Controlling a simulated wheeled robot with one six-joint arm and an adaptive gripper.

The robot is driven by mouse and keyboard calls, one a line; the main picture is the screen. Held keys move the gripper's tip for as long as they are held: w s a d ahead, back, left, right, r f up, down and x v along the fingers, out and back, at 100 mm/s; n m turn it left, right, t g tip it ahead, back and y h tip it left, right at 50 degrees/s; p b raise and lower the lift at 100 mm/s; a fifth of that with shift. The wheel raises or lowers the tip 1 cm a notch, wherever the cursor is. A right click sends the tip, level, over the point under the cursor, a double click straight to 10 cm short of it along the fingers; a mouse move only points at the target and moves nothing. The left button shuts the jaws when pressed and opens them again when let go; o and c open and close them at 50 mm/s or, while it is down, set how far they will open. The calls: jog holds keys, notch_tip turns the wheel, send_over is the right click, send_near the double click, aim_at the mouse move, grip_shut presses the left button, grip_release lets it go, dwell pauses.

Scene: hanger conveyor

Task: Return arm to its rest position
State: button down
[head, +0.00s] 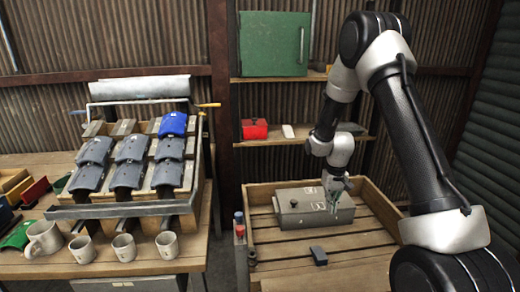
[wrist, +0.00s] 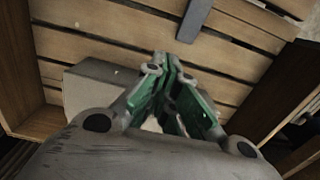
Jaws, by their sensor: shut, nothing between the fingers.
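My arm (head: 415,120) reaches up from the lower right and bends down over the wooden crate. My gripper (head: 335,198) points down in front of the grey metal box (head: 300,207) in the head view; whether it touches the box cannot be told there. In the wrist view the green finger pads of my gripper (wrist: 168,65) meet at the tips with nothing between them. The grey box (wrist: 85,85) is partly hidden behind the fingers there.
The slatted wooden crate (head: 380,205) has raised side walls. A small dark block (head: 318,256) lies on its slats, also in the wrist view (wrist: 193,18). A shelf with a red box (head: 254,129) is behind. Several mugs (head: 124,248) stand on the left table by a sloped rack (head: 120,208).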

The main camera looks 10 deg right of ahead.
jog(key=s+r+t, duration=0.4)
jog(key=s+r, duration=2.6)
jog(key=r, duration=0.3)
jog(key=shift+s+d+t, duration=0.2)
jog(key=shift+d+t, duration=0.1)
jog(key=shift+t, duration=0.1)
